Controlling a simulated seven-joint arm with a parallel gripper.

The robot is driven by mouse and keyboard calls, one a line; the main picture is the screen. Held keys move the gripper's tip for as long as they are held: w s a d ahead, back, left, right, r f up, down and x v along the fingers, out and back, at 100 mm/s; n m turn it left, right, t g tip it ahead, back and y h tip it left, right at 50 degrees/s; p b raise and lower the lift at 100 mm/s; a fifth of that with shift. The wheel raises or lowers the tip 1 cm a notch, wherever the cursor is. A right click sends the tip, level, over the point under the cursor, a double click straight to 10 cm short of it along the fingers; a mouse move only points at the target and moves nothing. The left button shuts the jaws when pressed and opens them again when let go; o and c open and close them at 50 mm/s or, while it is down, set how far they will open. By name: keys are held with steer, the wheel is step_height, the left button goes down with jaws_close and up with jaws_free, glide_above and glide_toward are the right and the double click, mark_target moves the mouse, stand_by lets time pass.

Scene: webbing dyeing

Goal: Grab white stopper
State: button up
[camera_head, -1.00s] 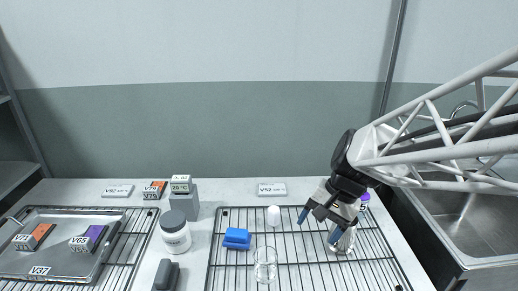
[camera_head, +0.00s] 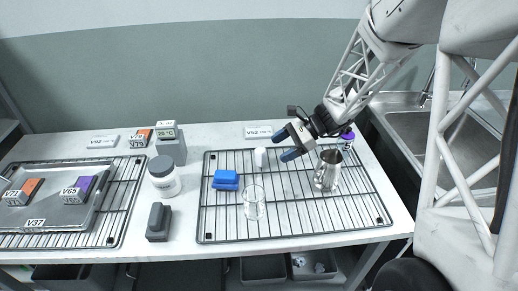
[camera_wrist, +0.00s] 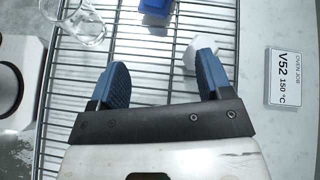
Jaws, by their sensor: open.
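The small white stopper (camera_head: 260,156) stands on the wire rack (camera_head: 206,195), near its back edge. In the wrist view the stopper (camera_wrist: 189,57) lies beside and partly behind the right blue finger. My gripper (camera_head: 287,145) is open and empty, with its blue fingers pointing left toward the stopper. In the wrist view the fingers of my gripper (camera_wrist: 161,70) are spread wide, with bare rack between them. I cannot tell whether the right finger touches the stopper.
A clear glass beaker (camera_head: 254,203) and a blue block (camera_head: 226,180) stand on the rack left of my gripper. A metal pitcher (camera_head: 327,172) stands close to its right. A label V52 (camera_head: 258,131) lies behind the rack. The rack's front is clear.

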mark_target(261, 155)
steer(key=w+f+m, duration=0.1)
steer(key=w+f+m+y, duration=0.1)
steer(key=w+f, duration=0.1)
steer(key=w+d+f+m+t+y, duration=0.1)
steer(key=w+f, duration=0.1)
steer(key=shift+w, duration=0.15)
steer(key=shift+x, duration=1.35)
steer(key=shift+x, duration=2.55)
steer(key=shift+w, duration=0.15)
steer(key=c, duration=1)
steer(key=shift+r, duration=0.1)
